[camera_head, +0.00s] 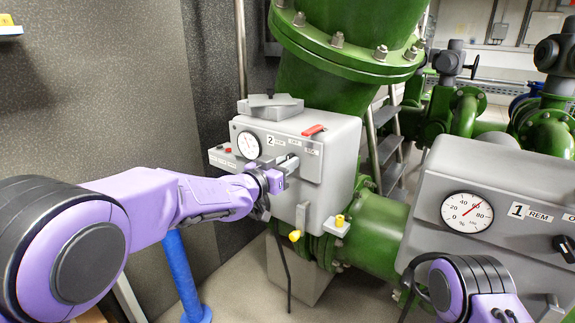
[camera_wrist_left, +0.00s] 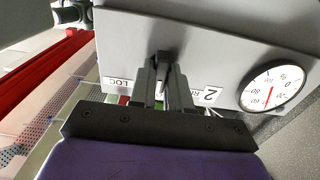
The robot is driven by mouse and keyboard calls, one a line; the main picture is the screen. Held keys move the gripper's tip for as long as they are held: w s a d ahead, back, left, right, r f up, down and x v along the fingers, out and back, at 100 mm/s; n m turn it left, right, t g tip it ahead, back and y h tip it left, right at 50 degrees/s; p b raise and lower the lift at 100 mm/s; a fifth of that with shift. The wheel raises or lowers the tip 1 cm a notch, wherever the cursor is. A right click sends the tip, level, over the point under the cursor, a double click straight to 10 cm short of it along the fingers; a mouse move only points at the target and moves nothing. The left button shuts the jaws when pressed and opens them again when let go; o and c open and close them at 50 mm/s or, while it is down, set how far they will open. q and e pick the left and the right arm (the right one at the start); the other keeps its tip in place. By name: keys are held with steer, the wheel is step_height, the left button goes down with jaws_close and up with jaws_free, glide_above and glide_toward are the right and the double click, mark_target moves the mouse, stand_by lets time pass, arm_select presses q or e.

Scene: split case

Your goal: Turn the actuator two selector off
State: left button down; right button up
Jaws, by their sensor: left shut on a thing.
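The actuator two box (camera_head: 335,150) is a grey housing marked with a 2 plate (camera_head: 270,140), a round dial and REM, OFF and LOC labels. My left gripper (camera_head: 277,177) is at the front face of this box, below the labels. It is shut on the dark selector (camera_wrist_left: 162,62), which stands between the two fingers (camera_wrist_left: 164,85) in the left wrist view. The LOC label (camera_wrist_left: 118,84) shows beside the fingers there, while the OFF label is hidden behind them. The selector's exact pointing direction cannot be told. My right forearm shows at lower right, its gripper out of view.
The actuator one box (camera_head: 500,185), with its own dial and black selector (camera_head: 565,247), stands at the right. A large green pipe (camera_head: 330,75) rises behind actuator two. A blue post (camera_head: 184,275) stands below my left arm. Open floor lies at bottom centre.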

arm_select(q)
steer(key=shift+f, duration=0.1)
steer(key=c, duration=1.1)
jaws_free()
steer(key=shift+s, duration=0.1)
steer(key=b+v, duration=0.3)
steer(key=v, duration=0.7)
steer(key=shift+s+a, duration=0.1)
steer(key=shift+s, duration=0.15)
